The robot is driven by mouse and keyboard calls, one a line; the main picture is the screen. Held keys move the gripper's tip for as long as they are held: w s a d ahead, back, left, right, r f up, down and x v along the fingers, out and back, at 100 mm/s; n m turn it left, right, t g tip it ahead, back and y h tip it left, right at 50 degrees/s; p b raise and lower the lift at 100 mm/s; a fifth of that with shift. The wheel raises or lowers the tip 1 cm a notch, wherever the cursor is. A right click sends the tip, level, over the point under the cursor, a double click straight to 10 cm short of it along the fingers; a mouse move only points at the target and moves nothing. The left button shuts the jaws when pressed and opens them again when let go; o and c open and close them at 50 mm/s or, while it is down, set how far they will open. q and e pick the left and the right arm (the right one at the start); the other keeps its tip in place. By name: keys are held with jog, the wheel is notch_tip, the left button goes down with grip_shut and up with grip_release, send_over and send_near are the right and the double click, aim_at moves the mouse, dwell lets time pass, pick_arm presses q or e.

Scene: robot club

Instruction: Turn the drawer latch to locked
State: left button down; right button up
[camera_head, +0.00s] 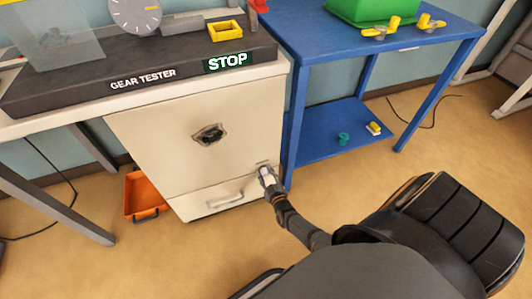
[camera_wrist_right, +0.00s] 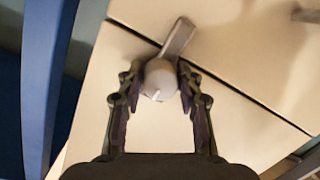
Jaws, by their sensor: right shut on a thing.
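The drawer (camera_head: 187,205) is the low cream front at the bottom of the cabinet (camera_head: 160,145), and it is closed. The latch (camera_head: 264,169) sits near the drawer's upper right corner. In the right wrist view, the latch (camera_wrist_right: 180,37) is a grey round knob with a short flat bar that points up and right, across the seam between two cream panels. My right gripper (camera_wrist_right: 159,76) is shut on the knob, one finger on each side. In the head view, my right gripper (camera_head: 269,180) reaches the latch from the lower right and partly hides it. My left gripper is not in view.
The blue table's leg (camera_head: 295,135) stands close to the right of the latch. The drawer handle (camera_head: 228,203) is left of my right gripper. An orange tray (camera_head: 135,205) lies on the floor at the left. Open floor lies in front of the cabinet.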

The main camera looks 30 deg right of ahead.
jog(key=o, duration=1.1)
jog(key=shift+f, duration=0.2)
jog(key=shift+r, duration=0.1)
jog(key=shift+s, duration=0.15)
jog(key=v, duration=1.1)
jog(key=shift+s+a+r, duration=0.1)
jog(key=shift+s+r, duration=0.1)
jog(key=shift+s, duration=0.15)
